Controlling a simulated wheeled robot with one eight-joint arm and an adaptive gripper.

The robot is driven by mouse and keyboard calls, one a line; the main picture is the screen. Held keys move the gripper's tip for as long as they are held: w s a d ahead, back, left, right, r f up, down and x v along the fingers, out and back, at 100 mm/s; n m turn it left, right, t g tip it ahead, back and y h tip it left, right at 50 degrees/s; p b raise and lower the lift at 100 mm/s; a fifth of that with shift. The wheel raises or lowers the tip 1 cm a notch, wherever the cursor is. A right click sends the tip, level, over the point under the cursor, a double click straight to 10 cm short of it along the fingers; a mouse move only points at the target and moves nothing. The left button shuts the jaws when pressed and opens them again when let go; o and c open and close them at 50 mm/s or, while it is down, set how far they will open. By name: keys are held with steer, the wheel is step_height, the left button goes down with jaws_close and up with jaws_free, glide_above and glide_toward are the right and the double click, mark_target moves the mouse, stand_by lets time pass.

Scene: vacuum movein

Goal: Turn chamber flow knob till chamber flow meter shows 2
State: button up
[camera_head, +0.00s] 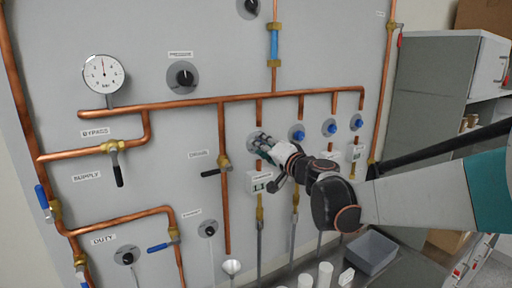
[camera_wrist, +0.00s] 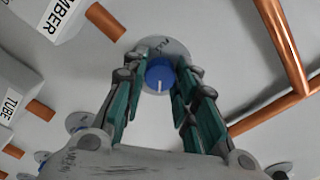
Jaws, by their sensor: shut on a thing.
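My gripper (camera_head: 262,143) reaches the panel from the right in the head view. In the wrist view its green-padded fingers (camera_wrist: 162,72) are on both sides of a blue knob (camera_wrist: 158,78) with a white pointer line and a round grey plate behind it. My gripper is shut on this knob. In the head view the knob is hidden by the fingers; part of its plate shows. Below it hangs a white meter box (camera_head: 259,182) with a small display, too small to read. In the wrist view a box label (camera_wrist: 62,14) reads "MBER", cut off by the edge.
Other blue knobs (camera_head: 330,127) sit to the right along the copper pipe (camera_head: 230,101). A round gauge (camera_head: 103,74) and black and blue valve handles are on the left. A grey bin (camera_head: 371,252) and white cups (camera_head: 325,272) stand on the bench below.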

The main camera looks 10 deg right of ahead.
steer(key=shift+s+f, duration=0.1)
steer(key=shift+f, duration=0.1)
steer(key=o, duration=1.1)
steer(key=shift+r, duration=0.1)
steer(key=shift+v, duration=3.8)
steer(key=shift+a, duration=0.1)
